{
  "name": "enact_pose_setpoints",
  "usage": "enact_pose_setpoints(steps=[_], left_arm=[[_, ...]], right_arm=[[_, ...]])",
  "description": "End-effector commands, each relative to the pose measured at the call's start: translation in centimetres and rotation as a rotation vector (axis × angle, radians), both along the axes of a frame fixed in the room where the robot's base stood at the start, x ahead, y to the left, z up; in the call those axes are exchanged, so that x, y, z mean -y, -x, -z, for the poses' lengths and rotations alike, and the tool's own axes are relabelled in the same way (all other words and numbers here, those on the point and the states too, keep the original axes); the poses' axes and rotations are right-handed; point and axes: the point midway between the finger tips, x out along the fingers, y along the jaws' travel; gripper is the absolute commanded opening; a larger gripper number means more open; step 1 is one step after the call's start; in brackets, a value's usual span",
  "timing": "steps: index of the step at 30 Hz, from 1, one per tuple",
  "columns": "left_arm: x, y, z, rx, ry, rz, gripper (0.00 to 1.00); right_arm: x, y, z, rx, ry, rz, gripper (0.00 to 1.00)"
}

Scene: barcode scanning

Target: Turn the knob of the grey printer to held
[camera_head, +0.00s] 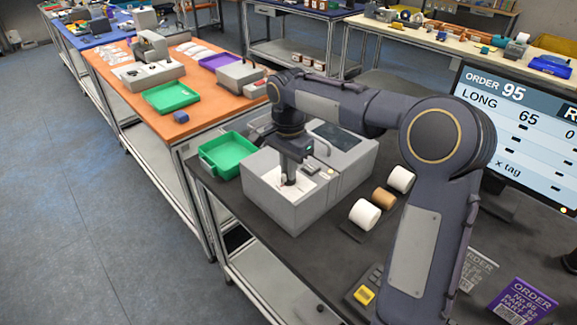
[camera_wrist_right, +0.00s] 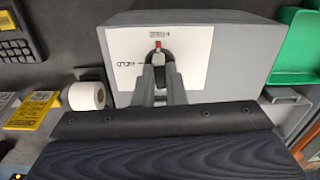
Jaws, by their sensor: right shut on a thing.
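The grey printer (camera_head: 270,201) stands on the dark bench. My right gripper (camera_head: 289,181) reaches down onto the white panel on its front part. In the right wrist view, the gripper (camera_wrist_right: 161,72) is shut on the knob (camera_wrist_right: 158,46), with a finger on either side of it. The knob's red mark points up in that view, towards a small label at the panel's top. The "HELD" label (camera_wrist_right: 126,61) is upside down to the left of the knob. The fingers hide much of the knob. My left gripper is not in view.
A green tray (camera_head: 228,173) stands left of the printer. White rolls (camera_head: 365,213) and a brown roll lie to its right. An order screen (camera_head: 520,125) and order cards (camera_head: 523,301) are at the right. A keypad with a yellow part (camera_head: 364,295) is at the front.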

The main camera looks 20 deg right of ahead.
Motion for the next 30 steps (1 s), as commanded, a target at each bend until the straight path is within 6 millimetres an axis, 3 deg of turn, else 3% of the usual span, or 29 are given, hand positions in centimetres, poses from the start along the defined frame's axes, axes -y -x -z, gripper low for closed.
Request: enact_pose_setpoints(steps=[30], left_arm=[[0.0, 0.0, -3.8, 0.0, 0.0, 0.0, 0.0]], right_arm=[[0.0, 0.0, -0.2, 0.001, 0.002, -0.899, 0.0]])
